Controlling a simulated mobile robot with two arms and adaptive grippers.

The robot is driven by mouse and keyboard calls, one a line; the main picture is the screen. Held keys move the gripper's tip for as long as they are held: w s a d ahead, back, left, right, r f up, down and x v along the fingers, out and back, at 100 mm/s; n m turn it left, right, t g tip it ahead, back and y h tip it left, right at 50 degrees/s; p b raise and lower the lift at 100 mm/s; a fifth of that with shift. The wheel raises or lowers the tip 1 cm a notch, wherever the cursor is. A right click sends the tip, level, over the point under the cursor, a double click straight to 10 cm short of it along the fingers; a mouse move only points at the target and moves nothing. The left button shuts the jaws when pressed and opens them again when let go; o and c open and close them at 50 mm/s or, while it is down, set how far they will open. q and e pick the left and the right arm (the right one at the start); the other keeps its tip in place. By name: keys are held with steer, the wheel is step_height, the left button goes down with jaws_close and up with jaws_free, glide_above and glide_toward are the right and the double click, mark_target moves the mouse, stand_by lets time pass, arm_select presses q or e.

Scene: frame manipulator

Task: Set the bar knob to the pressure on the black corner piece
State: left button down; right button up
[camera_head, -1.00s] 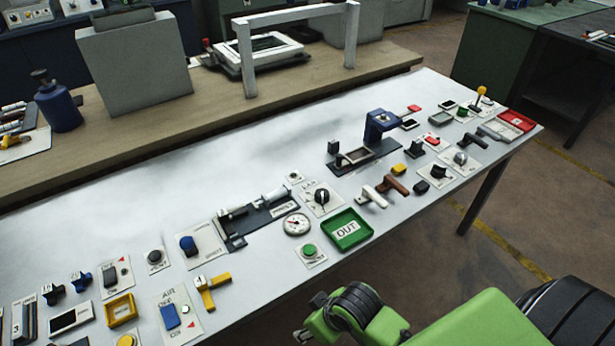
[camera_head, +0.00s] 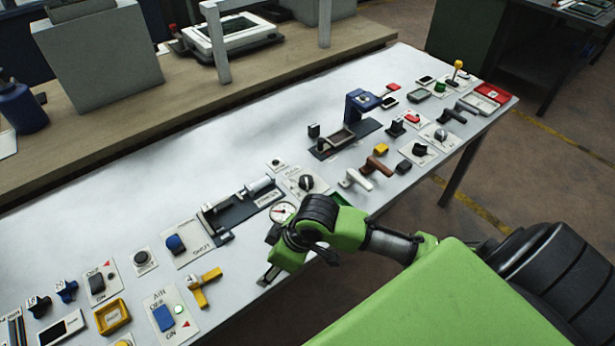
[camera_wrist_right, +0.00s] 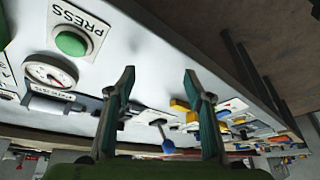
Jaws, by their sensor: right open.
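The bar knob looks to be the black knob (camera_head: 306,183) on a white plate with scale marks, behind my right forearm in the head view; its setting is too small to read. A black L-shaped piece (camera_head: 453,115), likely the black corner piece, lies toward the table's far right end; no number on it is legible. My right gripper (camera_head: 268,276) hangs over the table's front edge, left of and nearer than the knob. In the right wrist view its fingers (camera_wrist_right: 158,76) are apart with nothing between them. My left gripper is out of view.
A round gauge (camera_head: 283,211) is partly behind my wrist and also shows in the wrist view (camera_wrist_right: 50,72), beside a green PRESS button (camera_wrist_right: 70,43). White (camera_head: 357,180), brown (camera_head: 377,166) and yellow (camera_head: 204,287) L-shaped pieces lie along the table. The table's back strip is bare.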

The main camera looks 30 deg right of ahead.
mark_target(307, 179)
steer(key=shift+m+h, duration=0.6)
steer(key=w+d+r, duration=0.1)
steer(key=w+d, duration=0.2)
steer(key=d, duration=0.1)
steer(key=w+d+r, duration=0.2)
steer(key=w+d, duration=0.1)
steer(key=d, duration=0.1)
steer(key=w+d+r, duration=0.1)
steer(key=w+d, duration=0.2)
steer(key=d, duration=0.2)
steer(key=shift+r, duration=0.35)
steer(key=w+d+r+m, duration=0.35)
steer(key=d+r, duration=0.45)
steer(key=d, duration=0.4)
steer(key=shift+t, duration=0.4)
steer(key=x, duration=0.4)
steer(key=p+x, duration=0.1)
steer(key=x, duration=0.4)
steer(key=p+x, duration=0.1)
steer(key=x, duration=0.4)
steer(key=shift+w+d+f, duration=0.15)
steer(key=shift+w+d, duration=0.1)
steer(key=shift+w, duration=0.15)
steer(key=c, duration=1.1)
